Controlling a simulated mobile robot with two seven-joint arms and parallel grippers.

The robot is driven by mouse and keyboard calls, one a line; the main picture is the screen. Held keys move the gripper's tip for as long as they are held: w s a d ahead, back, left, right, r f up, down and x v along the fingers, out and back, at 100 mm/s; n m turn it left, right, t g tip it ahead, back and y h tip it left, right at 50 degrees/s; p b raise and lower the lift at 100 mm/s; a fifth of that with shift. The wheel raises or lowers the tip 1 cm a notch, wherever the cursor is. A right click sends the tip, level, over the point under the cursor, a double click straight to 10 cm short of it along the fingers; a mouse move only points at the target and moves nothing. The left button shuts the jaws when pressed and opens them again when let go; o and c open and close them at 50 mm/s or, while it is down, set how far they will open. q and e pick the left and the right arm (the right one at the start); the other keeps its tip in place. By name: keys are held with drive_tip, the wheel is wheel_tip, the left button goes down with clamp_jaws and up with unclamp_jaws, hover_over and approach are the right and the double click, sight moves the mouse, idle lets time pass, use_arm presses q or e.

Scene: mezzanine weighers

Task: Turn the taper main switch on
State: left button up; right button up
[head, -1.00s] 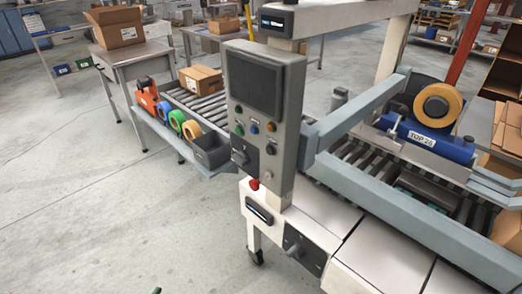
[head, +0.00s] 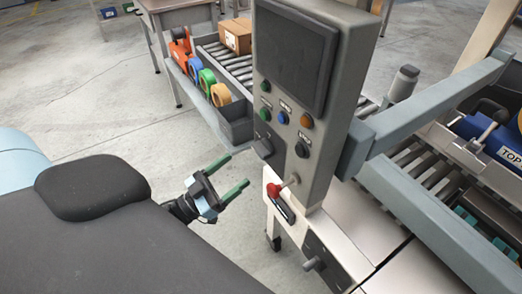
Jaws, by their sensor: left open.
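The taper's grey control panel (head: 292,110) stands upright in the middle of the head view, with a dark screen above green, blue and orange buttons. A black rotary knob (head: 302,149) sits below the buttons, and a dark switch block (head: 263,144) is on the panel's left side. A red knob (head: 273,190) shows at the panel's foot. Lower, a dark plate carries a grey handle (head: 314,263). No label readable here says which is the main switch. My left gripper (head: 234,176) is open and empty, left of the panel and apart from it, its green-tipped fingers pointing right.
A grey beam (head: 430,105) runs from the panel to the right over the roller conveyor. A dark bin (head: 236,122) and tape rolls (head: 208,82) sit on a shelf behind the gripper. Open floor (head: 100,110) lies to the left.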

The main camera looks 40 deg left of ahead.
sight(257, 153)
use_arm(q)
drive_tip(key=p+x, duration=0.1)
drive_tip(key=x, duration=0.7)
drive_tip(key=shift+p, duration=0.3)
drive_tip(key=shift+s, duration=0.1)
drive_tip(key=shift+c, duration=0.3)
drive_tip(key=c, duration=0.9)
